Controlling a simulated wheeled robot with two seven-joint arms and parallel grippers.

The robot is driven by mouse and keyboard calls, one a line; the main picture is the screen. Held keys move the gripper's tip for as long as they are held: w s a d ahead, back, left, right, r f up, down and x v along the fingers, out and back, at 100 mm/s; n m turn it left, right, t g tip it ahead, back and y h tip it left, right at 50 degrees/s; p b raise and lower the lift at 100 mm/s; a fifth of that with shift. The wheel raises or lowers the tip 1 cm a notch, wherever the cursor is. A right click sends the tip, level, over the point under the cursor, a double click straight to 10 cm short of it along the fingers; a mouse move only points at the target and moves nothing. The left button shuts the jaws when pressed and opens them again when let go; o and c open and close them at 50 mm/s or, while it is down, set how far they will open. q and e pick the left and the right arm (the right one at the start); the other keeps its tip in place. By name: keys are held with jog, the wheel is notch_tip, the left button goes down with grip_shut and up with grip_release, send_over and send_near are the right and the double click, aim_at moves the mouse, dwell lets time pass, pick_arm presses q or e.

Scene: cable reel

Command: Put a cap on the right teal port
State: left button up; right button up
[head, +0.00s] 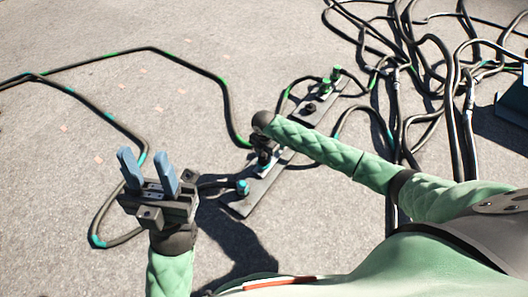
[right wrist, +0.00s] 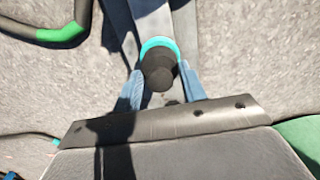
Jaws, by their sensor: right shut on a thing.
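My right gripper (head: 264,158) points down over the grey port plate (head: 262,192), at the near half of its length. In the right wrist view its blue fingers are shut on a black cap (right wrist: 159,72). Behind the cap the rim of a teal port (right wrist: 160,44) shows, in line with it. I cannot tell whether the cap is seated or just above it. Another teal port or plug (head: 242,187) stands at the plate's near end, with a black cable beside it. My left gripper (head: 148,172) is open and empty, raised left of the plate.
Two green fittings (head: 331,76) and a black piece (head: 310,107) stand on the plate's far end. Black cables with green and teal bands (head: 228,100) loop across the ground at left, and a dense tangle (head: 450,75) lies at right. Bare paving shows at upper left.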

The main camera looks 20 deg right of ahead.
jog(key=p, duration=0.3)
dwell(1.5)
jog(key=shift+f, duration=0.2)
jog(key=o, duration=1.4)
jog(key=shift+c, duration=0.2)
